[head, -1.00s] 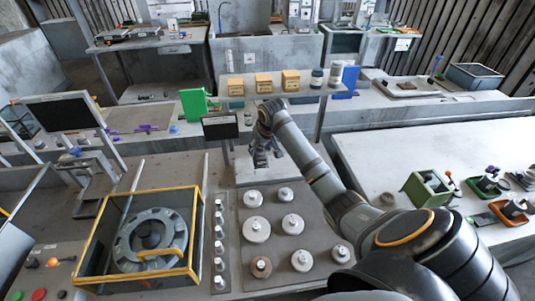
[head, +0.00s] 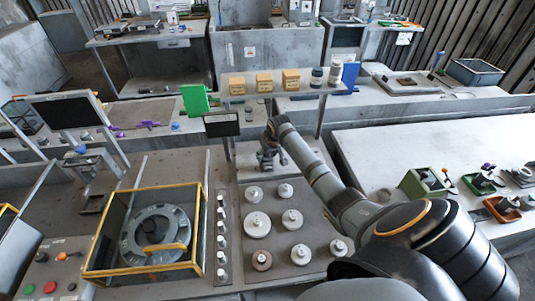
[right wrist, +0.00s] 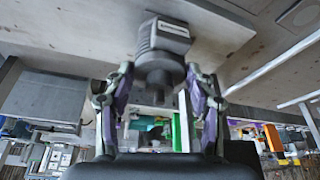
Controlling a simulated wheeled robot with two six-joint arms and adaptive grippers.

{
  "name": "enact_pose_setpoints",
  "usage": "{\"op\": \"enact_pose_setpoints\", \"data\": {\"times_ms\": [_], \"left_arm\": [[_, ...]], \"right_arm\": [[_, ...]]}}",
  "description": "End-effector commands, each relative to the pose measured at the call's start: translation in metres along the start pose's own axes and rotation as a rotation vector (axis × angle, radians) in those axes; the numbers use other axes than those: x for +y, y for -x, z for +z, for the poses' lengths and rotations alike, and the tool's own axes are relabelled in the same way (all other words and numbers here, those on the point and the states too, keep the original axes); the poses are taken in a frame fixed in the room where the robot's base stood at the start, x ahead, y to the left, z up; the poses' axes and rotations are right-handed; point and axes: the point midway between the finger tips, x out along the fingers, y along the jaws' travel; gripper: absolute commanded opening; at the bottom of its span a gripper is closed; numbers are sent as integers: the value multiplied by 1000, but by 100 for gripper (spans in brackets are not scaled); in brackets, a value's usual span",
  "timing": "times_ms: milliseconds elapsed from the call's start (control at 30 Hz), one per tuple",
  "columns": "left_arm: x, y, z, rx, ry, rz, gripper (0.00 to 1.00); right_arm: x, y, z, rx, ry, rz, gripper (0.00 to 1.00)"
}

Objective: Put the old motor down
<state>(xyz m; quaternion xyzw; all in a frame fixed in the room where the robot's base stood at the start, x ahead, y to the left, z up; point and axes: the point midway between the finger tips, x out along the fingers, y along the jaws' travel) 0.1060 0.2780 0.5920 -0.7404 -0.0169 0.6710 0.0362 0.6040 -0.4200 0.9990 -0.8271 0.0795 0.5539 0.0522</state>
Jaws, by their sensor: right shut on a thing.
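The old motor (right wrist: 162,42) is a dark grey ribbed cylinder with a pale label and a narrower shaft end, seen in the right wrist view. My right gripper (right wrist: 160,78) is shut on it, with one finger on each side of its narrower end. In the head view my right gripper (head: 269,158) is over the back part of the grey bench, behind the plate of round weights. The motor is mostly hidden by the gripper there, and I cannot tell whether it touches the surface. My left gripper is not in view.
A grey plate (head: 275,222) with several round knobbed discs lies in front of my gripper. A yellow-edged open box (head: 92,257) holding a ring-shaped housing (head: 132,246) stands left. A small dark display (head: 221,124) and a shelf with yellow boxes (head: 264,82) stand behind.

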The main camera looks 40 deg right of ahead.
Motion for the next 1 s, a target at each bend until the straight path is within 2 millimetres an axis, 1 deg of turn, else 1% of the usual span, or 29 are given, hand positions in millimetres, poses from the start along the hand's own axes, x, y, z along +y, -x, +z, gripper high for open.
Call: {"op": "enact_pose_setpoints", "data": {"times_ms": [33,167,200,467,567,667,900,1000], "left_arm": [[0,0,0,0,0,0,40],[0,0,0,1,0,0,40],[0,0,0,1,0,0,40],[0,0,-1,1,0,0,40],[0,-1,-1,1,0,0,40],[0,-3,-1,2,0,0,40],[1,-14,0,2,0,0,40],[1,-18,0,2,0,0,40]], "right_arm": [[0,-1,0,0,0,0,58],[0,-1,0,-1,0,0,76],[0,-1,0,-1,0,0,78],[0,0,0,0,0,0,78],[1,4,-1,1,0,1,78],[1,20,-1,4,2,2,78],[1,78,-1,4,2,3,78],[1,98,-1,3,2,3,78]]}}
